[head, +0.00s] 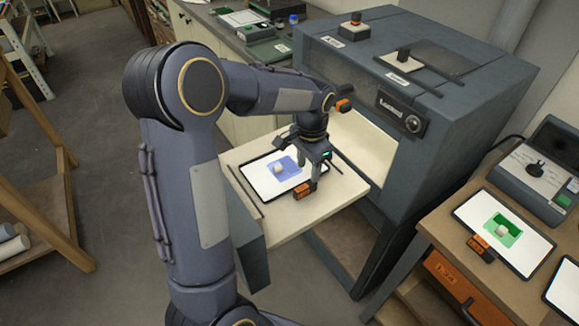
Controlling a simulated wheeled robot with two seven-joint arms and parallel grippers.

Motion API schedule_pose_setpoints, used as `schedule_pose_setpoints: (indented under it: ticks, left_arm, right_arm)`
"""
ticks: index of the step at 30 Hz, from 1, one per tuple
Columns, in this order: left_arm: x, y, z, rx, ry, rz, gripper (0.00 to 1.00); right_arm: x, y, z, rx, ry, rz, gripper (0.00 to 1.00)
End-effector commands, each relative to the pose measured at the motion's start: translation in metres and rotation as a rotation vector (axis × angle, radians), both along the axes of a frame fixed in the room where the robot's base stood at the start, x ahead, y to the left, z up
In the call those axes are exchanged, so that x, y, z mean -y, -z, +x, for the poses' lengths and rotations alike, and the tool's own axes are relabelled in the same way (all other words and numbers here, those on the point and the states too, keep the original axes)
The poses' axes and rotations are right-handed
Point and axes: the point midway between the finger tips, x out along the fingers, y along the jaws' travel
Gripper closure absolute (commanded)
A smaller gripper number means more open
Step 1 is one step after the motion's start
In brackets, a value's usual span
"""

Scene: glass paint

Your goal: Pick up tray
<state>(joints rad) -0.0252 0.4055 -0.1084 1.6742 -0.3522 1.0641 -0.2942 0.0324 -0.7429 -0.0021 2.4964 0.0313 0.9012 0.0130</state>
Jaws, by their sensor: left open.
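A white tray (263,183) with a dark edge lies on the pale pull-out shelf of a grey cabinet. It carries a blue square (284,167) with a small pale block (279,169) on it. An orange clip-like handle (304,190) shows at its near right edge. My left gripper (314,180) points down, open, just above the tray's right edge by this handle. The arm hides part of the tray's far side, and I cannot tell whether the fingers touch the handle. My right gripper is not in view.
The grey cabinet (445,125) stands open behind the shelf (335,188). At right, a wooden bench holds a second white tray (480,212) with a green square, and a grey device (540,165). A wooden rack (65,235) stands at left. The floor between is clear.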

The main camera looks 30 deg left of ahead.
Motion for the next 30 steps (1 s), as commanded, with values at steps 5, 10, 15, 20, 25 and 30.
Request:
schedule_pose_setpoints:
  ticks: [5,10,15,20,25,30]
  left_arm:
    - [0.000,0.020,-0.004,-0.004,0.000,0.000,0.56]
    - [-0.001,0.047,-0.008,-0.006,0.000,0.000,0.56]
    - [0.000,0.061,-0.007,-0.001,0.000,0.000,0.56]
    - [-0.001,0.062,-0.007,0.000,-0.001,0.000,0.56]
    - [-0.001,0.062,-0.007,0.000,0.000,0.000,0.71]
    - [0.000,0.062,-0.007,0.000,0.000,0.000,0.93]
  right_arm:
    - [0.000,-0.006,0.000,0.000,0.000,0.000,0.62]
    - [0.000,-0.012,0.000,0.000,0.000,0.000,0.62]
    - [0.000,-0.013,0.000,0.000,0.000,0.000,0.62]
    - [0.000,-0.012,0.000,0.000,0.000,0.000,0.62]
    - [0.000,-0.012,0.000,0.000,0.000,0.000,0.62]
    - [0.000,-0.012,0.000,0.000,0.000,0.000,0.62]
